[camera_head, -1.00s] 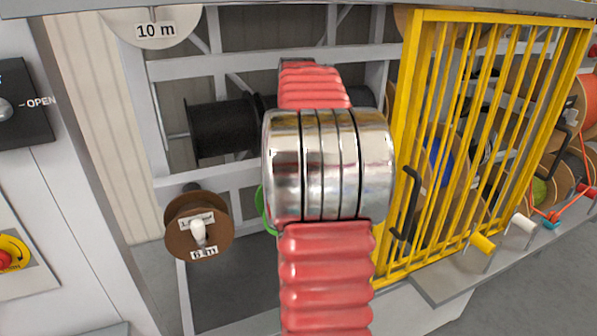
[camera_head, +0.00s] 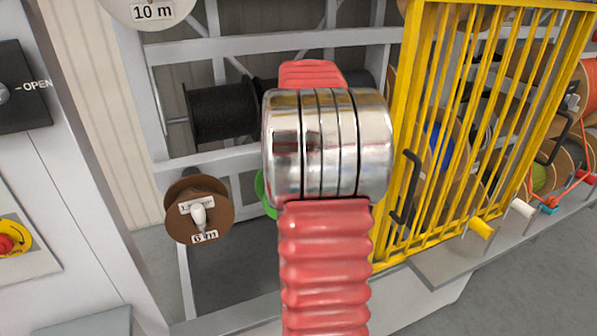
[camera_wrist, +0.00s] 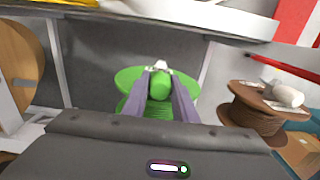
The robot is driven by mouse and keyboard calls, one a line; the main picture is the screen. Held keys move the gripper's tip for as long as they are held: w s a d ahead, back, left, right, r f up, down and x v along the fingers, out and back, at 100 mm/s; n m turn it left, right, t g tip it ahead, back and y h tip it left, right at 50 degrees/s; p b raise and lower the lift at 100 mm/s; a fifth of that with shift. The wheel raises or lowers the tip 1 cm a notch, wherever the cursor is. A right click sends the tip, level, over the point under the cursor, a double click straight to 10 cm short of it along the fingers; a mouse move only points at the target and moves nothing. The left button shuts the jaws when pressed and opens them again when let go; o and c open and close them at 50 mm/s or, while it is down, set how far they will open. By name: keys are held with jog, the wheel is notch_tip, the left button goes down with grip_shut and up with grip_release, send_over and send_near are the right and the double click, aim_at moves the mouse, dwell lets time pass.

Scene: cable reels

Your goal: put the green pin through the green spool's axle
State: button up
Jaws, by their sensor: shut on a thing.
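In the wrist view the green spool (camera_wrist: 126,79) shows its round green flange beyond my fingers, with green windings below. My gripper (camera_wrist: 160,80) is shut on the green pin (camera_wrist: 160,87), whose thick rounded green end sits between the two grey-purple fingers. The pin is in front of the middle of the spool, with a small whitish piece just above it. I cannot tell whether the pin's shaft is inside the axle. In the head view my red and silver arm hides the gripper and pin. Only a green rim of the spool (camera_head: 262,194) shows at its left.
A brown reel (camera_head: 182,222) with a white knob hangs beside the green spool, and shows at right in the wrist view (camera_wrist: 258,118). A black reel (camera_head: 220,112) is behind. The yellow barred gate (camera_head: 407,130) stands close to the right of my arm.

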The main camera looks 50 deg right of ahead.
jog(key=shift+f, duration=1.4)
jog(key=o, duration=1.1)
notch_tip(320, 180, up, 14)
jog(key=shift+f, duration=0.15)
dwell(0.5)
